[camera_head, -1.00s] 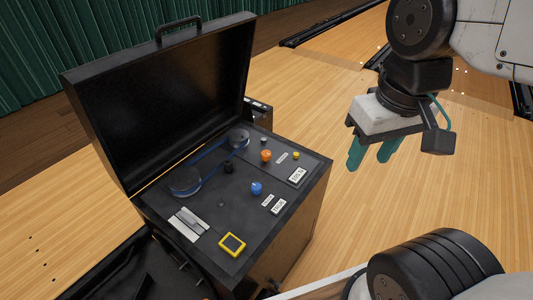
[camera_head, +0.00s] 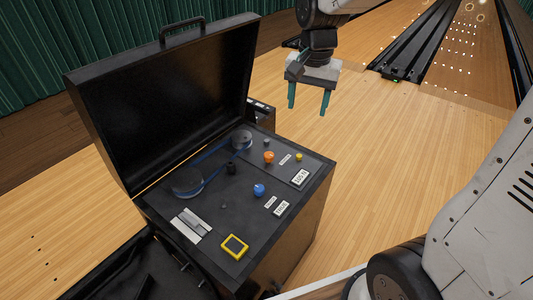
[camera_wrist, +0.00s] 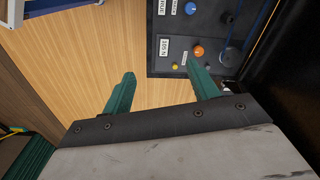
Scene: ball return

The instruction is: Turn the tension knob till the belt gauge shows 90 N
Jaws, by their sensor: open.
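An orange knob (camera_head: 268,157) stands on the dark panel of the open machine box, beside a white readout (camera_head: 300,178). The knob (camera_wrist: 198,51) and readout (camera_wrist: 165,46) also show in the wrist view, where the readout seems to say 105 N. A blue knob (camera_head: 259,190) sits nearer, by a second white readout (camera_head: 281,208), too small to read. I cannot tell from labels which knob sets tension. My gripper (camera_head: 308,110) is open and empty, above and beyond the panel's back right side. Its teal fingers (camera_wrist: 160,72) point toward the panel in the wrist view.
A blue belt (camera_head: 207,157) runs between two pulleys on the panel. The raised black lid (camera_head: 165,100) walls off the back left. A yellow-framed square (camera_head: 234,246) and a small yellow button (camera_head: 298,156) are on the panel. Wooden floor (camera_head: 380,150) is clear to the right.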

